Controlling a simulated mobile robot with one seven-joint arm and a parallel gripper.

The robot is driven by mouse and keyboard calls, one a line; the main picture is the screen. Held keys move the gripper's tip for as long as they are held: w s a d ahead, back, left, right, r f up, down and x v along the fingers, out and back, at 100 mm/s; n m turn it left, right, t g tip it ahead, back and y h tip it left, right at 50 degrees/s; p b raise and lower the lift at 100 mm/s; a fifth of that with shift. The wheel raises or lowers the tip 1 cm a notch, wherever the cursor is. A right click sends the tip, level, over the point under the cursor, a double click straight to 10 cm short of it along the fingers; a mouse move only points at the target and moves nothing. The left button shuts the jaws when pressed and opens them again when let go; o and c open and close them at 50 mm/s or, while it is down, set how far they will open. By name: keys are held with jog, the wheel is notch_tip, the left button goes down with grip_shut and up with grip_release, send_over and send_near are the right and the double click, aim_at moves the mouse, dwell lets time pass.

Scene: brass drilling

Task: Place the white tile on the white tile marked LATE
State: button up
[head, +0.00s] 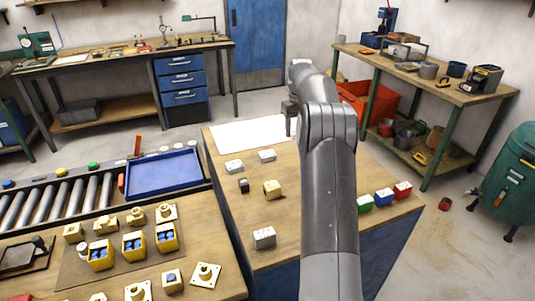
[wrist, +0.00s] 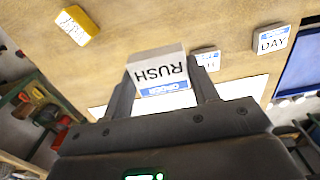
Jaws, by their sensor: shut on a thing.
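My gripper (wrist: 161,76) is shut on a white tile (wrist: 158,72), with RUSH on its face upside down in the wrist view and a blue band on its edge. The tile is held above the table, between both fingers. In the head view my gripper (head: 291,113) is small, partly behind my arm, near the white sheet; the held tile cannot be made out there. Two white tiles (head: 234,166) (head: 266,155) lie near the sheet.
The table holds a white sheet (head: 250,133), a black block (head: 243,186), a yellowish block (head: 272,189) and another white-grey block (head: 264,237). A blue tray (head: 163,174) lies left.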

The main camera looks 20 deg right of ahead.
send_over(267, 153)
notch_tip(267, 153, down, 7)
jog(key=shift+a, duration=0.1)
jog(key=shift+f, duration=1.95)
jog(key=shift+s+f, duration=0.1)
jog(key=shift+f, duration=0.05)
jog(key=o, duration=1)
